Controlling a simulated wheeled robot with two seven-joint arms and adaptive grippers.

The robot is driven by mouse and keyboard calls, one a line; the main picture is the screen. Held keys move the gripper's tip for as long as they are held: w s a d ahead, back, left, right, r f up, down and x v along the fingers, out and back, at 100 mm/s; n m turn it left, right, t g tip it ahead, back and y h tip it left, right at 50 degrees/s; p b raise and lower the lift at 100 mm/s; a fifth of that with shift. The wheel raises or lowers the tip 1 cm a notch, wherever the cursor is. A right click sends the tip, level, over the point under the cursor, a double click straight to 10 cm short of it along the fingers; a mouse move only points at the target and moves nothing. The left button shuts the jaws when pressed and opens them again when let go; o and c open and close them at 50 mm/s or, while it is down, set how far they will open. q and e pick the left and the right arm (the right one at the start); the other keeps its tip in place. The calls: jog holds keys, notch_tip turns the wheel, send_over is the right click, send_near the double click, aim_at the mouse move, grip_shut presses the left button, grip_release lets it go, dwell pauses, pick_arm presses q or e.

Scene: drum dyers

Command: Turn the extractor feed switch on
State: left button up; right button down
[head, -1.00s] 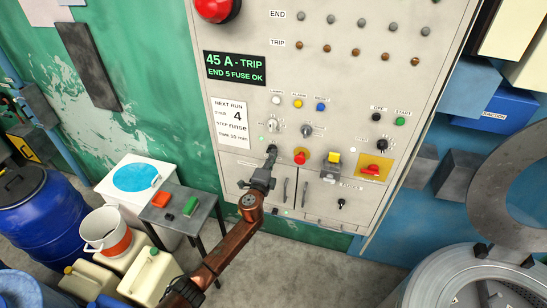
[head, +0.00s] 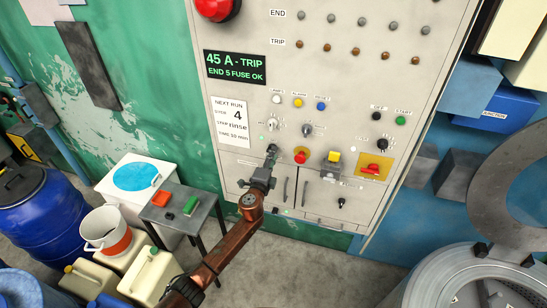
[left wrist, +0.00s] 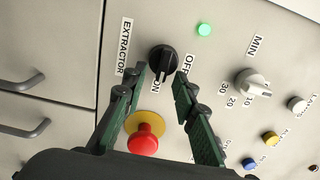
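The extractor feed switch is a black rotary knob (left wrist: 163,60) on the pale panel, beside an EXTRACTOR label (left wrist: 124,47) and OFF and ON marks in the left wrist view. A pale mark on the knob seems to face the ON side, but I cannot be sure. My left gripper (left wrist: 160,82) is open, with a green-padded finger on each side of the knob's near end. I cannot tell whether they touch it. In the head view, my left gripper (head: 271,157) is at the panel and hides most of the knob. My right gripper is not in view.
A lit green lamp (left wrist: 204,30) and a white timer knob (left wrist: 250,83) are nearby. Door handles (head: 285,190) stick out below the switch. A small table (head: 186,208) stands left.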

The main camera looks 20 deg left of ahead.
pick_arm(q)
jog(key=s, duration=1.2)
jog(key=shift+a, duration=0.2)
